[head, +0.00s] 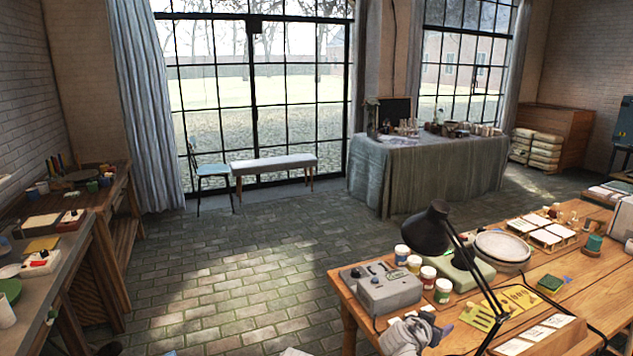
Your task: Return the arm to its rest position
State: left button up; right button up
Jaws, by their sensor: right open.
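My right gripper (434,330) shows at the bottom of the head view, at the near left edge of the wooden work table (385,262). It is open, and I see nothing between its fingers. Its pale grey arm end (400,338) comes up from the bottom edge of the view. The gripper is in front of the grey control box (388,292), close to the yellow stencil plates (482,318). I cannot make out my left gripper.
A black desk lamp (428,232) arches over the table near my right gripper. Paint jars (443,291), a round plate (502,247) and white cards (514,346) crowd the tabletop. A side bench (75,252) stands at left. The brick floor (235,275) between is largely clear.

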jog(key=s+a+f+n+g+y+b, duration=0.4)
jog(key=s+a+f+n+g+b, duration=0.15)
jog(key=s+a+f, duration=0.55)
jog(key=s+a+f+n+g+y+b, duration=0.4)
jog(key=s+a+f+n, duration=0.3)
jog(key=s+a+f, duration=0.55)
jog(key=w+r+p, duration=0.3)
jog(key=r+p, duration=1.4)
jog(key=r, duration=0.1)
jog(key=shift+a+r, duration=0.35)
jog(key=shift+a, duration=0.1)
jog(key=shift+w+t, duration=0.1)
jog(key=shift+t, duration=0.15)
